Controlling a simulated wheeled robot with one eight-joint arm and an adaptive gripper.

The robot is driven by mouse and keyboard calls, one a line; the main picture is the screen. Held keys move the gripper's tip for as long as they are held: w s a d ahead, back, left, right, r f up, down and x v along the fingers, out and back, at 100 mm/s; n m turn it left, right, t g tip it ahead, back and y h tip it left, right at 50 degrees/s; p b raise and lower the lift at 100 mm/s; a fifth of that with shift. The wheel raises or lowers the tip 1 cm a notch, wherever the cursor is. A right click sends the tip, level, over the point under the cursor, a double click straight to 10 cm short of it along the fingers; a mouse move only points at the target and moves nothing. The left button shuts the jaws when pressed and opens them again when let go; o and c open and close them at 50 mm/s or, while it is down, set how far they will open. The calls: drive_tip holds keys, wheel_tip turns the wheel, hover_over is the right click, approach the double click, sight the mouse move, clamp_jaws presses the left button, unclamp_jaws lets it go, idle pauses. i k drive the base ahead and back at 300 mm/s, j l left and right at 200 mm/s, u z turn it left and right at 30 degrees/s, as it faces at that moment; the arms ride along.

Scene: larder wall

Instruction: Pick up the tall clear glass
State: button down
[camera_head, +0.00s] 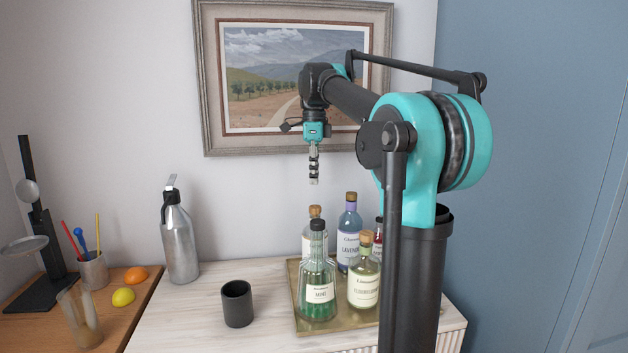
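A tall clear glass (80,318) stands on the brown wooden surface at the lower left. It is see-through, and the brown wood shows through it. My gripper (314,181) hangs pointing down in front of the framed picture, above the bottles. It is far to the right of the glass and higher up. Its fingers look like one narrow column from here, so any gap between them does not show. I see nothing held below the fingertips.
Several bottles stand on a gold tray (305,326). Near the glass are a lemon (123,297), an orange (136,275), a holder with sticks (94,271) and a black stand (45,262).

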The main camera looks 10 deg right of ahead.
sight(76, 302)
drive_tip(key=k, duration=1)
